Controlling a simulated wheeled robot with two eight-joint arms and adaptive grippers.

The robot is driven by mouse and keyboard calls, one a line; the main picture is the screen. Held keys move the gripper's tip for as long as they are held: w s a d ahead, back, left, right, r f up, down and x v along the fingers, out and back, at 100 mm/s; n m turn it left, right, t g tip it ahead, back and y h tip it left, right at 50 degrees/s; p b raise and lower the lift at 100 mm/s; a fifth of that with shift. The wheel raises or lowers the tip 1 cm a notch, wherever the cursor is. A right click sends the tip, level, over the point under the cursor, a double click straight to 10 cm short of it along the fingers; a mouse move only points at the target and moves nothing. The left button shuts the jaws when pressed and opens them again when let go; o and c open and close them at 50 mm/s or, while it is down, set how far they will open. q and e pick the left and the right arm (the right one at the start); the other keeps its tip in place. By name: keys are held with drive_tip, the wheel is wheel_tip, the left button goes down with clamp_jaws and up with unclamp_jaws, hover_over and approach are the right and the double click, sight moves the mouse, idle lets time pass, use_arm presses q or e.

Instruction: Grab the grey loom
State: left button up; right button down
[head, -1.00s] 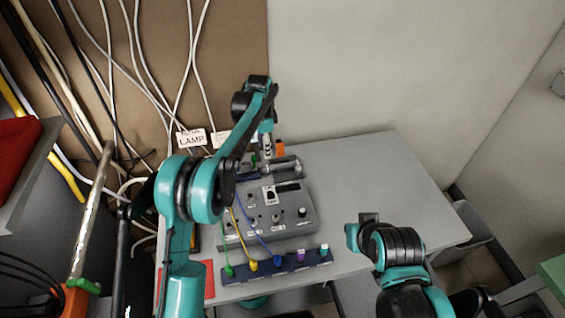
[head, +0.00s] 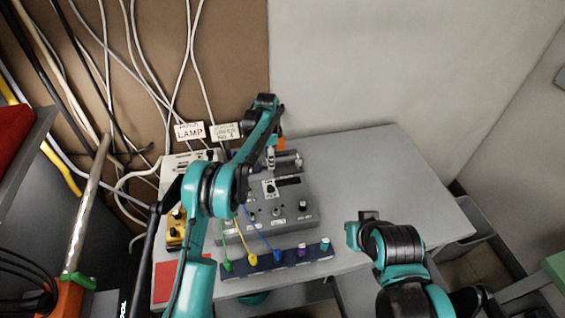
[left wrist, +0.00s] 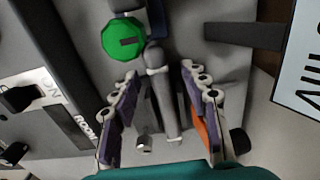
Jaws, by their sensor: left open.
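In the left wrist view, a grey loom (left wrist: 164,92), a bundle with pale ties, lies between the two fingers of my left gripper (left wrist: 160,72). The fingers are open, one on each side of it, with visible gaps, so they do not grip it. A green round connector or knob (left wrist: 123,37) is beside its upper end. In the head view my left gripper (head: 270,158) is over the back of the grey control box, and the loom is mostly hidden there.
The grey control box (head: 262,208) stands on the table, with a dark strip (head: 290,258) of coloured plugs in front. An orange part (left wrist: 208,134) is close to one finger. Labelled signs (head: 190,131) stand behind. The table's right side (head: 390,180) is clear.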

use_arm(q)
drive_tip(key=shift+r, duration=0.1)
clamp_jaws()
drive_tip(key=shift+r, duration=0.1)
